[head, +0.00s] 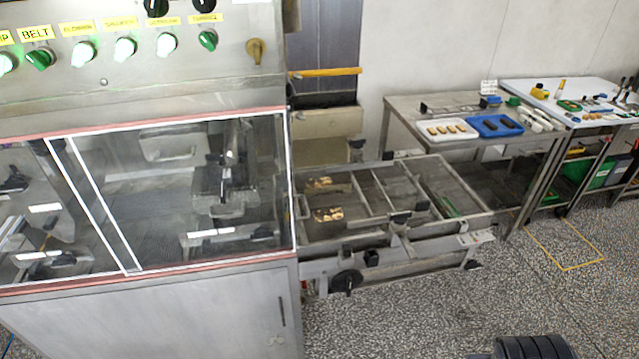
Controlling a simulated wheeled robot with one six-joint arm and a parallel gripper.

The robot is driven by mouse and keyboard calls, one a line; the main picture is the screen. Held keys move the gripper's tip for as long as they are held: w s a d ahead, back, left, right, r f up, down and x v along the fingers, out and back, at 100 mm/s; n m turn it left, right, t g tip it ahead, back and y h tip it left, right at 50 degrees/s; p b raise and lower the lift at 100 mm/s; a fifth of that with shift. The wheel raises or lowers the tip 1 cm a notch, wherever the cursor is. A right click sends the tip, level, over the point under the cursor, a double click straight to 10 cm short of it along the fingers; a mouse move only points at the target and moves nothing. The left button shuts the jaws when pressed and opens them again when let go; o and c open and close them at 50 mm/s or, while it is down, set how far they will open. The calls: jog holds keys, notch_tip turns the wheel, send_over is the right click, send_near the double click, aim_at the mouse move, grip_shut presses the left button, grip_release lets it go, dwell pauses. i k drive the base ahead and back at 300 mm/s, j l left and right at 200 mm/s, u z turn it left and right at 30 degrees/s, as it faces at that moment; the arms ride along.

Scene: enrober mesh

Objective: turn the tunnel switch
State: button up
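The tunnel switch (208,40) is a dark green knob at the right end of a row of green knobs on the steel control panel (140,85). The small yellow label (205,17) above it is blurred but seems to read TUNNEL. Its green looks darker than the bright, lit-looking knobs to its left. The knob's handle looks tilted, but its exact setting is too small to tell. The belt switch (40,60) is further left under its BELT label. My gripper is not in view; nothing touches the panel.
A brass-coloured handle (255,50) sits right of the tunnel switch. Below is a glazed cabinet with a red-edged frame (200,265). A mesh conveyor (385,205) extends right, carrying brown pieces (328,215). Tables with trays (495,125) stand at the back right.

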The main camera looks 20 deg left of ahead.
aim_at(208, 39)
jog(key=u, duration=1.9)
